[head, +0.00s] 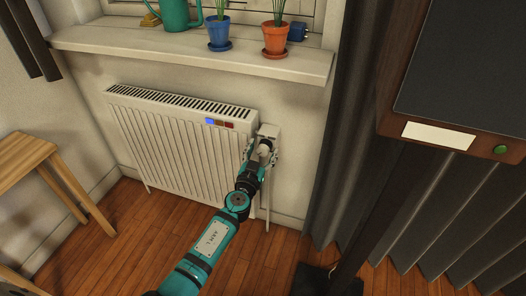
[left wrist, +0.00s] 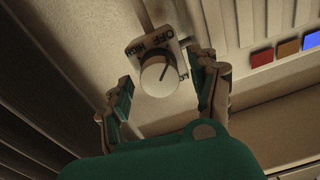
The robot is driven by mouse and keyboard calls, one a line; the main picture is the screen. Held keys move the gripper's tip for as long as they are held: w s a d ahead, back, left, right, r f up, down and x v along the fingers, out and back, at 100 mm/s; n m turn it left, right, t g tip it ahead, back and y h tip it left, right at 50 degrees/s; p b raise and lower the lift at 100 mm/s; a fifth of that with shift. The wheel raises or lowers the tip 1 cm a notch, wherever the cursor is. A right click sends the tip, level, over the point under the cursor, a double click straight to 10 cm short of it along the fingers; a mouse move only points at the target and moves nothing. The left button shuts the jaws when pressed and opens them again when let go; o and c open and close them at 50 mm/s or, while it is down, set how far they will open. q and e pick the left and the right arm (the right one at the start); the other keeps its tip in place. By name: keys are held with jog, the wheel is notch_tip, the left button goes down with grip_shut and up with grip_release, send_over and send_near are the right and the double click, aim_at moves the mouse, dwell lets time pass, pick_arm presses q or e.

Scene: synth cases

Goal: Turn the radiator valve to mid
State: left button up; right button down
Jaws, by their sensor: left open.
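The white radiator (head: 175,140) stands against the wall under the window sill. Its valve knob (head: 265,147) is at the right end, on a pale pipe. In the left wrist view the round white knob (left wrist: 158,80) has a dark pointer line. Gaps show between fingers and knob in the left wrist view. My right gripper is not in view.
Blue, brown and red squares (head: 219,123) mark the radiator's top right. The sill (head: 200,54) above holds a green watering can (head: 175,14), a blue pot (head: 218,31) and an orange pot (head: 275,38). A wooden stool (head: 25,160) stands left; grey curtains (head: 345,130) hang right.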

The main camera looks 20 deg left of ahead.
pick_arm(q)
jog(key=shift+w, duration=0.4)
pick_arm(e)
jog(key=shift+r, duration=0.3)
pick_arm(q)
jog(key=shift+c, duration=0.4)
jog(key=c, duration=1.1)
